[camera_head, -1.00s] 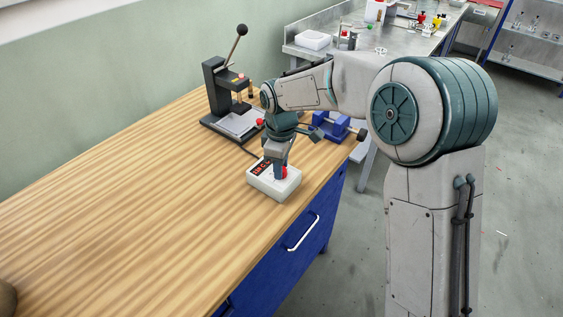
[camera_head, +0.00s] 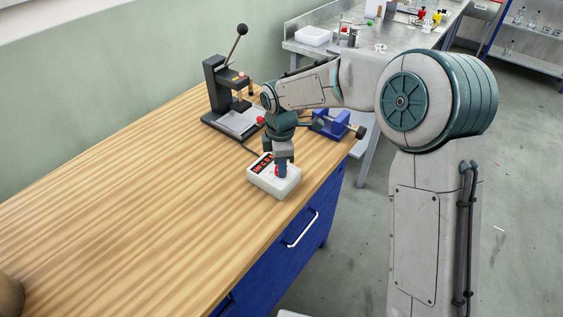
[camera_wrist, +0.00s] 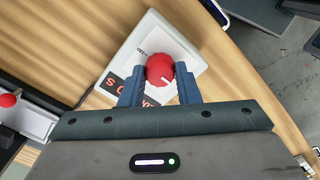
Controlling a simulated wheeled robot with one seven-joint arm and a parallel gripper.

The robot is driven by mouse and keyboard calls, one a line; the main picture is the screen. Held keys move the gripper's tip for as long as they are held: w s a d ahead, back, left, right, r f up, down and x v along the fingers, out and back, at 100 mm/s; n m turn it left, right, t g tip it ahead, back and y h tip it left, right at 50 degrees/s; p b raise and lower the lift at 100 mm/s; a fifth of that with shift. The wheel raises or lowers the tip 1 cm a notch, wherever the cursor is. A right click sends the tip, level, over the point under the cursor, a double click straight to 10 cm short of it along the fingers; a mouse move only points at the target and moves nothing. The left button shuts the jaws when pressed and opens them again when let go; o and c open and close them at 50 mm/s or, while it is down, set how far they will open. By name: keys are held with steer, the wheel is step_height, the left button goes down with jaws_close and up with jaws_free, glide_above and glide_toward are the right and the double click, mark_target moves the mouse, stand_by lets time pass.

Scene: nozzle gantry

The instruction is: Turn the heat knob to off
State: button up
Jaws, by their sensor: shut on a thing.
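The heat knob is a red round knob (camera_wrist: 160,69) with a white pointer mark, on top of a white control box (camera_head: 262,184) with a black display showing red characters. In the wrist view the pointer mark points to the lower right. My gripper (camera_wrist: 160,76) is shut on the knob, one blue finger on each side of it. In the head view my gripper (camera_head: 281,170) points down onto the box and mostly hides the knob. The display (camera_wrist: 130,92) is partly covered by my left finger in the wrist view, so its reading cannot be made out.
A black press with a long ball-topped lever (camera_head: 217,90) stands behind the box on the wooden bench (camera_head: 130,210). A blue vise (camera_head: 332,123) sits at the bench's right edge. A cable runs between the press and the box.

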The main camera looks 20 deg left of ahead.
steer(key=shift+a, duration=0.1)
steer(key=o, duration=1)
steer(key=shift+c, duration=0.2)
step_height(320, 180, up, 14)
steer(key=s+d+r+m+t, duration=0.1)
steer(key=s+d+m, duration=0.3)
steer(key=d, duration=0.5)
steer(key=s+d+m+t, duration=0.1)
steer(key=s+d+m, duration=0.2)
steer(key=d+m, duration=0.5)
steer(key=s+d+f+m, duration=0.2)
steer(key=s+d+m, duration=0.3)
steer(key=s+d, duration=0.1)
steer(key=s+d+f+m+t, duration=0.1)
steer(key=s+d+f+m, duration=0.1)
steer(key=s+d+m, duration=0.3)
steer(key=shift+s+d+f+m, duration=0.35)
steer(key=shift+s+d, duration=0.4)
steer(key=shift+d, duration=0.25)
